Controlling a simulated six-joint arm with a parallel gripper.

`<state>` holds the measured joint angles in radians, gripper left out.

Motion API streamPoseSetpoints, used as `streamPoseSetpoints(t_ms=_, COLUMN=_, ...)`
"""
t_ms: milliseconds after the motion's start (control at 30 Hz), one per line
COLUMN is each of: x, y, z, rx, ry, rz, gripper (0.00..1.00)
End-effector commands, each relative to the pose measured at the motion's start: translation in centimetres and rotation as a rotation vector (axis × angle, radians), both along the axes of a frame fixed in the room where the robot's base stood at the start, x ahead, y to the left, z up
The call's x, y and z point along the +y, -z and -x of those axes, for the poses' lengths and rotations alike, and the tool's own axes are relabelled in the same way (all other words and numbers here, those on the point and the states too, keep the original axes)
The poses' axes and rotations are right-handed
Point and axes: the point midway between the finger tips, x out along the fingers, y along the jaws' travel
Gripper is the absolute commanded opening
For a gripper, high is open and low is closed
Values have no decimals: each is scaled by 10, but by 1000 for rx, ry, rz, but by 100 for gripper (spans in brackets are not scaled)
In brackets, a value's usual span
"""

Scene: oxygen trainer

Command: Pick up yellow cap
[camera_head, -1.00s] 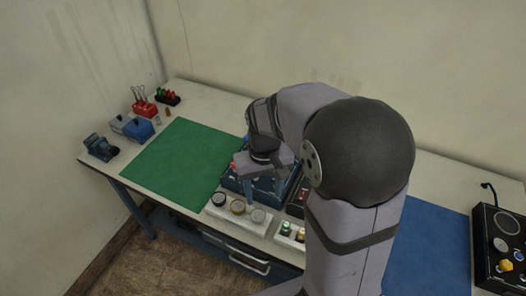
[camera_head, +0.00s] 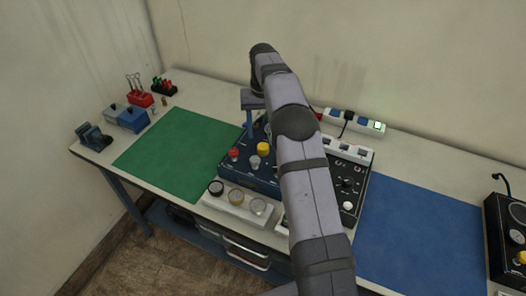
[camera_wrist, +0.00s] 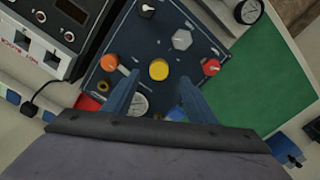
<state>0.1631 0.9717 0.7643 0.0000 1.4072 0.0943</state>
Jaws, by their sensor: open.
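The yellow cap (camera_head: 263,148) sits on the dark blue panel (camera_head: 238,172) in the middle of the bench. In the wrist view the round yellow cap (camera_wrist: 159,70) lies between the lines of my two fingers, beyond the tips. My gripper (camera_wrist: 160,79) is open and empty, with fingers to either side of the cap in that view. In the head view, my gripper (camera_head: 248,120) is above the panel's far left part, partly hidden by my arm. The height gap to the cap is hard to tell.
On the panel around the cap are a red knob (camera_wrist: 211,67), a grey knob (camera_wrist: 182,39), an orange knob (camera_wrist: 110,62) and a gauge (camera_wrist: 138,103). A black control box (camera_head: 348,190) stands to the right. The green mat (camera_head: 172,155) is clear.

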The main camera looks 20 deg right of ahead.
Motion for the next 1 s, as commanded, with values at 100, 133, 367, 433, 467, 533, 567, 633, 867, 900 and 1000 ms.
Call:
streamPoseSetpoints(t_ms=100, x=-2, y=3, z=-3, rx=-1, ry=5, rz=0, gripper=52)
streamPoseSetpoints(t_ms=133, x=-2, y=3, z=-3, rx=-1, ry=5, rz=0, gripper=52)
streamPoseSetpoints(t_ms=367, x=-2, y=11, z=-2, rx=2, ry=5, rz=0, gripper=52)
streamPoseSetpoints(t_ms=433, x=-2, y=18, z=-2, rx=2, ry=5, rz=0, gripper=52)
streamPoseSetpoints(t_ms=467, x=-2, y=20, z=-2, rx=2, ry=4, rz=-1, gripper=52)
streamPoseSetpoints(t_ms=533, x=-2, y=23, z=-2, rx=0, ry=4, rz=0, gripper=52)
streamPoseSetpoints(t_ms=567, x=-2, y=24, z=-2, rx=-1, ry=4, rz=0, gripper=52)
streamPoseSetpoints(t_ms=633, x=-2, y=24, z=-2, rx=-1, ry=4, rz=0, gripper=52)
streamPoseSetpoints(t_ms=867, x=-1, y=39, z=1, rx=3, ry=4, rz=-1, gripper=52)
streamPoseSetpoints(t_ms=900, x=-1, y=44, z=1, rx=3, ry=4, rz=-1, gripper=52)
streamPoseSetpoints(t_ms=1000, x=-1, y=58, z=2, rx=3, ry=4, rz=-1, gripper=52)
